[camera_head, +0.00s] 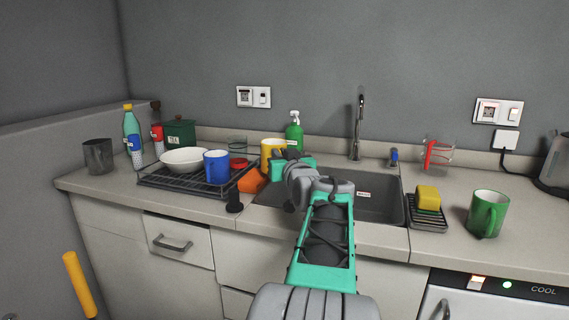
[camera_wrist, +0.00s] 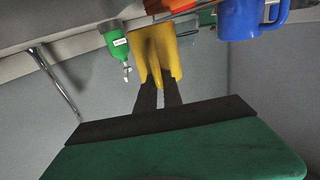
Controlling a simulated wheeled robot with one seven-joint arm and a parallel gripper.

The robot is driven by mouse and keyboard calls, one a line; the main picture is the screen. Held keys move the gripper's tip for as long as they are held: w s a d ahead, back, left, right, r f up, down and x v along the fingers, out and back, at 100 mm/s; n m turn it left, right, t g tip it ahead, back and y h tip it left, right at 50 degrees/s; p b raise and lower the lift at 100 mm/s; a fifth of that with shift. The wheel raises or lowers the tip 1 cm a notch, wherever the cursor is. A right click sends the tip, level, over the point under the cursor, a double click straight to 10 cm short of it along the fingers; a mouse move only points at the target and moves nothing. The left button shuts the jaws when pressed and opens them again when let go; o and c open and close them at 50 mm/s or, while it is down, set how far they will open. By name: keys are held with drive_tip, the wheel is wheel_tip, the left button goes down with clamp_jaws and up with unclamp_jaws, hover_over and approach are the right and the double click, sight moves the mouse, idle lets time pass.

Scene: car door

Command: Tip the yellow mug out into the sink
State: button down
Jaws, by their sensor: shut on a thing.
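The yellow mug (camera_head: 271,152) looks upright in the head view, near the back left corner of the sink. It also shows in the wrist view (camera_wrist: 155,48), at the fingertips. My gripper (camera_head: 279,161) is shut on the mug. Its two dark fingers show in the wrist view (camera_wrist: 159,88), and I cannot tell exactly which part of the mug they grip. The mug's contents are hidden. The grey sink (camera_head: 376,205) is partly covered by my arm.
A green soap bottle (camera_head: 294,133) and tall tap (camera_head: 358,125) stand behind. A sponge (camera_head: 428,198) and green mug (camera_head: 487,213) are right.

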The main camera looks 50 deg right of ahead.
drive_tip(key=shift+r, duration=0.1)
idle(0.3)
drive_tip(key=shift+r+p, duration=1.25)
drive_tip(key=shift+r, duration=1.2)
